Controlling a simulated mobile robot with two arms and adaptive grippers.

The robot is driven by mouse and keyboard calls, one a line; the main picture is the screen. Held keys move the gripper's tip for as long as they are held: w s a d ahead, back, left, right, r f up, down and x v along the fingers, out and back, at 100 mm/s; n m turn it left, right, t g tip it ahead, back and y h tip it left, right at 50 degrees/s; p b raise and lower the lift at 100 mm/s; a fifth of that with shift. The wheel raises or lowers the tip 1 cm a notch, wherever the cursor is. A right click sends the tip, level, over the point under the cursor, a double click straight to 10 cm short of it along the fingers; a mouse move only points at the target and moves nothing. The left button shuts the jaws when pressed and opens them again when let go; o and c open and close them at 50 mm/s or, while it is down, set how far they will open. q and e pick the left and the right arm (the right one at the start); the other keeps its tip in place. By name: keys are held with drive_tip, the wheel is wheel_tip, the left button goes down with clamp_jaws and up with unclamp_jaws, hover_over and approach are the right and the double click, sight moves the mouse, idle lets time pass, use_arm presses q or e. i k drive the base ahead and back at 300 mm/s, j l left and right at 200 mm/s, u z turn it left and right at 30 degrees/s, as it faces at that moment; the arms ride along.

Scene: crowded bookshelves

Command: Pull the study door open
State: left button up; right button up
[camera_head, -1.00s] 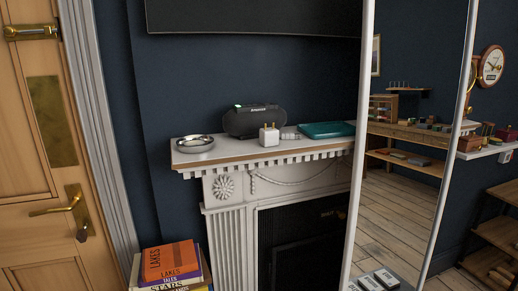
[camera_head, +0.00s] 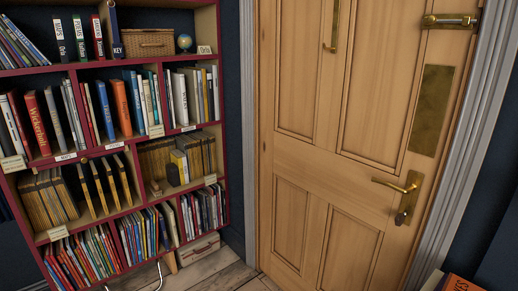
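The study door (camera_head: 330,150) is a light wooden panelled door, and it stands shut in its frame at the right of the head view. A brass lever handle (camera_head: 397,186) with its backplate sits low on the door's right side. A brass push plate (camera_head: 431,110) is above it, and a brass bolt (camera_head: 450,20) is near the top right. A vertical brass pull (camera_head: 335,28) shows at the top middle of the door. Neither of my grippers is in view.
A red-edged bookshelf (camera_head: 224,105) packed with books stands left of the door. A strip of wooden floor (camera_head: 215,272) shows at the bottom. A pale door frame (camera_head: 468,150) and an orange book (camera_head: 462,284) are at the right.

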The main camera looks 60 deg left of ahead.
sight(351, 93)
drive_tip(key=u, duration=1.4)
